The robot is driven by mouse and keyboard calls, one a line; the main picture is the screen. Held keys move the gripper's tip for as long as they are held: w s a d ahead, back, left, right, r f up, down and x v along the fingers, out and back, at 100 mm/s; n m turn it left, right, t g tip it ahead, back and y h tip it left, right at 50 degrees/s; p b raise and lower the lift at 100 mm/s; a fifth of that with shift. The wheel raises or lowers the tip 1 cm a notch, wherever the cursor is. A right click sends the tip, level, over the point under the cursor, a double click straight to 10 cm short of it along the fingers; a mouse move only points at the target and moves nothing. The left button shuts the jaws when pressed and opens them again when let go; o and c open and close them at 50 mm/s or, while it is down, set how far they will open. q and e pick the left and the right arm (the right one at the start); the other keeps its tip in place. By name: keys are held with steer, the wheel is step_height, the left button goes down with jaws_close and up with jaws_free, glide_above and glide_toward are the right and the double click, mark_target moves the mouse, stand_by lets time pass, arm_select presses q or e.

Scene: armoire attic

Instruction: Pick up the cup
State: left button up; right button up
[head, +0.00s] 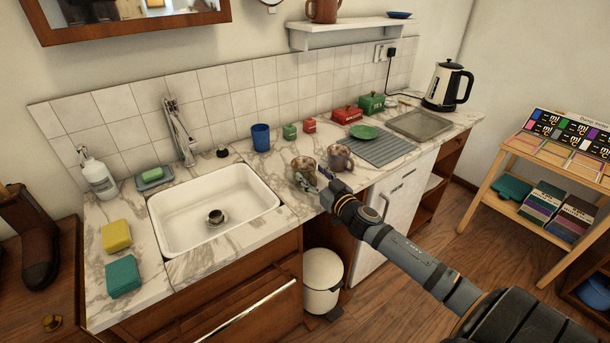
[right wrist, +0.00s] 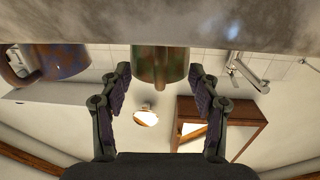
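A mottled green-brown cup (head: 304,166) stands on the marble counter near its front edge, right of the sink. My right gripper (head: 318,181) is at this cup, partly in front of it. In the right wrist view, which is upside down, the cup (right wrist: 160,66) sits between the two spread fingers (right wrist: 161,80), with a small gap showing on each side. The gripper is open. A second mug (head: 340,158), purple-brown and blue, stands just right of the cup and shows at the left of the right wrist view (right wrist: 55,62). My left gripper is not in view.
A white sink (head: 213,210) lies left of the cup. A blue tumbler (head: 261,137) stands behind, with small green and red boxes beside it. A grey drying mat (head: 385,150) with a green plate (head: 364,132) lies to the right. A white bin (head: 322,280) stands below.

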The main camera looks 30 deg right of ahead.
jaws_close()
steer(key=shift+r, duration=0.1)
stand_by(0.4)
